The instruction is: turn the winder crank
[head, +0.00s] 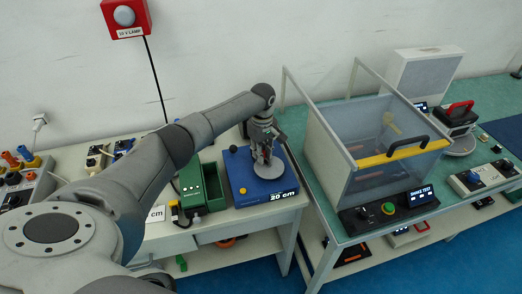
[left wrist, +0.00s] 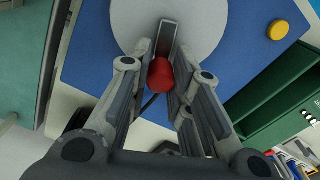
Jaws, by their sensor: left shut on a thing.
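The winder is a blue box (head: 245,192) on the left bench, with a yellow button and a "20 cm" label on its front. A pale grey disc (head: 290,168) lies on its top; both disc (left wrist: 207,22) and blue top (left wrist: 90,45) show in the left wrist view. The crank's red knob (left wrist: 161,78) stands between the fingers of my left gripper (left wrist: 164,66). In the head view my left gripper (head: 264,153) points down over the winder and is shut on the knob, which it mostly hides there. My right gripper is out of view.
A green box with an open bin (head: 192,186) stands close left of the winder. To the right, a clear-walled test chamber (head: 345,175) with a yellow-edged lid stands on another bench. A red lamp unit (head: 125,17) hangs on the wall.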

